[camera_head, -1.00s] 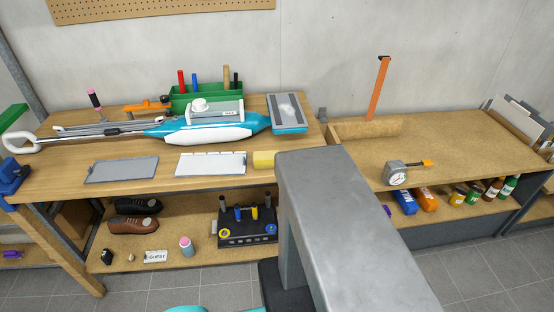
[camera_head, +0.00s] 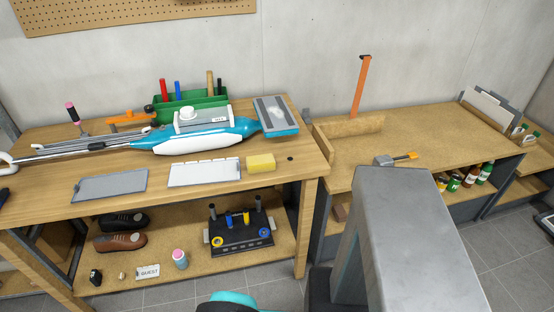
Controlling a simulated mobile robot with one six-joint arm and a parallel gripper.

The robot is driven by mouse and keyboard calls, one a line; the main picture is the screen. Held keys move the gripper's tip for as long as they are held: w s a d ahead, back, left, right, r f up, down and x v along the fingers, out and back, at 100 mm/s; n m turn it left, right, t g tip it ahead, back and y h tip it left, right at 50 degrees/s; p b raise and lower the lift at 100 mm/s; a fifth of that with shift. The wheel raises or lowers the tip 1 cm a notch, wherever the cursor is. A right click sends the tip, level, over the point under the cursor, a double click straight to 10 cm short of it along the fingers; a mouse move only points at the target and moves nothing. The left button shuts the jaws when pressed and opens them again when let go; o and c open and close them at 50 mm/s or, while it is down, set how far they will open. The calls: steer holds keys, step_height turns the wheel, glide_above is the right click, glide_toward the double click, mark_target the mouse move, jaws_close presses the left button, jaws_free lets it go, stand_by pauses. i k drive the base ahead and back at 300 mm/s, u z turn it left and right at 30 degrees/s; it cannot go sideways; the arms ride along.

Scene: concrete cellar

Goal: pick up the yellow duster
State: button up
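The yellow duster (camera_head: 261,163) is a small yellow block near the front edge of the left wooden workbench (camera_head: 60,196), toward its right end. It lies just right of a white board. A small dark round spot is to its right. It is fully visible and nothing touches it from above. My gripper is not in view; only my grey arm link shows, at the lower right, to the right of the duster and clear of it.
A white board (camera_head: 205,171) and a grey plate (camera_head: 110,186) lie left of the duster. A blue and white tool (camera_head: 195,139) lies behind it, with a green tray (camera_head: 190,106) beyond. A lower right bench (camera_head: 430,146) carries an orange upright bar (camera_head: 361,88).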

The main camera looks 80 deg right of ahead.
mark_target(265, 162)
steer(key=z, duration=0.25)
steer(key=k, duration=0.25)
steer(key=z, duration=2.6)
steer(key=k, duration=0.6)
steer(key=u, duration=0.15)
steer(key=i, duration=0.35)
steer(key=u, duration=0.05)
